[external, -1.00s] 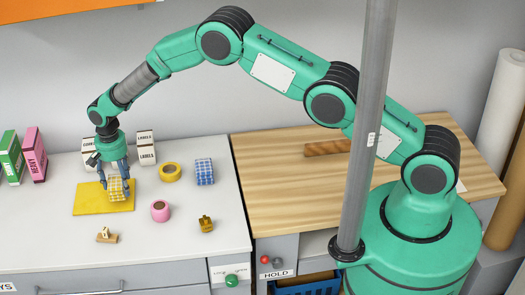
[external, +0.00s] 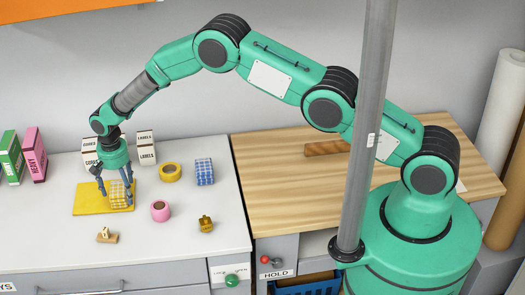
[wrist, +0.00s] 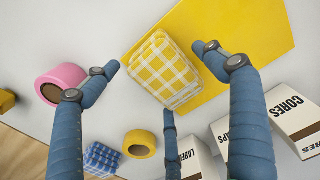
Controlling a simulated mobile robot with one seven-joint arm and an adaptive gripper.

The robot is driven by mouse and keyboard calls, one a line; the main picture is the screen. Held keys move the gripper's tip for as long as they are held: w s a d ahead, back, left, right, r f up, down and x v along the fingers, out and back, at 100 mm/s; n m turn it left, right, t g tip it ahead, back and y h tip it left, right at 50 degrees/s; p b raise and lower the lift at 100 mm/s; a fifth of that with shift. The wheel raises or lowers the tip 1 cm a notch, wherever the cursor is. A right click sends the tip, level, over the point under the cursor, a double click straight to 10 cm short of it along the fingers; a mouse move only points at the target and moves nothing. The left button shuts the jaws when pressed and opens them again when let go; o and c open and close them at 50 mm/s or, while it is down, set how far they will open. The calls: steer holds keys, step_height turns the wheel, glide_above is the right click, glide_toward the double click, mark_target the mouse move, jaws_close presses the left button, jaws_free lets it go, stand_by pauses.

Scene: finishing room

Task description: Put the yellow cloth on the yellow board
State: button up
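The yellow checked cloth (external: 118,197), a folded bundle, rests on the right part of the flat yellow board (external: 88,203). In the wrist view the cloth (wrist: 160,72) lies near one edge of the board (wrist: 255,35), covering part of it. My gripper (external: 116,190) is just above, pointing down, its blue fingers spread around the cloth. In the wrist view the gripper (wrist: 160,68) is open, with clear gaps between its fingertips and the cloth.
A blue checked cloth (external: 204,171), yellow tape roll (external: 170,172), pink tape roll (external: 160,211), small yellow item (external: 206,224) and wooden item (external: 107,235) stand around the board. White label boxes (external: 146,147) are behind my gripper.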

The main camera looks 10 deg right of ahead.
mark_target(122, 187)
steer(key=shift+r, duration=0.1)
step_height(122, 187, up, 12)
stand_by(0.9)
stand_by(0.8)
